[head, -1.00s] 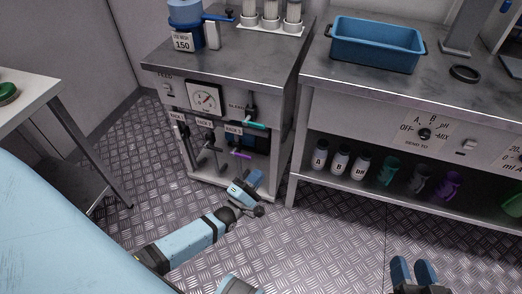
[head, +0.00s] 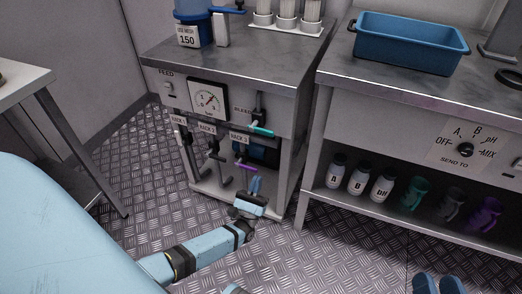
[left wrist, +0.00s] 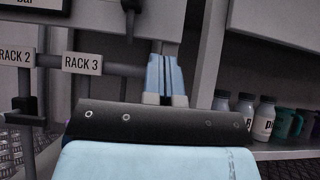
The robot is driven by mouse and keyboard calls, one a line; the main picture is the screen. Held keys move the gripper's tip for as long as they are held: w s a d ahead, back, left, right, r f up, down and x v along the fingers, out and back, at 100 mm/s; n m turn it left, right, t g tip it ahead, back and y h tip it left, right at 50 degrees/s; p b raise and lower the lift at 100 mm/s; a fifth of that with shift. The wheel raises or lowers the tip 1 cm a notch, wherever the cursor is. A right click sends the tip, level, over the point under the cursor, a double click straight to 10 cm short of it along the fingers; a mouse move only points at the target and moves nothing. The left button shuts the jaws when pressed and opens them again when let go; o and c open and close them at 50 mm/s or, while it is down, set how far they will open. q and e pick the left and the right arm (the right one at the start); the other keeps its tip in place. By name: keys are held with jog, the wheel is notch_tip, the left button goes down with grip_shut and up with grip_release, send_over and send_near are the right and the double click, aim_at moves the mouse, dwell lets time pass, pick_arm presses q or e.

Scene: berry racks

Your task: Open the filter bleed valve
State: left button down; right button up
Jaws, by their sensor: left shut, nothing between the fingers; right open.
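The bleed valve (head: 262,131) is on the front of the metal cabinet, right of the gauge. It has a teal lever under a dark body, below a BLEED label (head: 243,111). The lever lies roughly level and points right. My left gripper (head: 255,184) is shut and empty, below the bleed valve and close to the purple lever (head: 246,167). In the left wrist view its fingers (left wrist: 165,75) point up, together, and the teal lever cannot be made out. My right gripper (head: 438,284) is open at the bottom edge, far from the cabinet.
Rack 1, 2 and 3 valves hang left of the bleed valve; the RACK 3 label (left wrist: 81,63) shows close by. A pressure gauge (head: 208,97) sits above them. A bench with a blue tub (head: 408,40) and shelved bottles (head: 358,180) stands right. The floor between is clear.

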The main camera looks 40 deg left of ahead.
pick_arm(q)
jog(key=s+r+x, duration=0.2)
jog(key=x, duration=1)
jog(key=shift+d+b, duration=0.25)
jog(key=shift+b, duration=0.2)
jog(key=shift+w+d+r, duration=0.1)
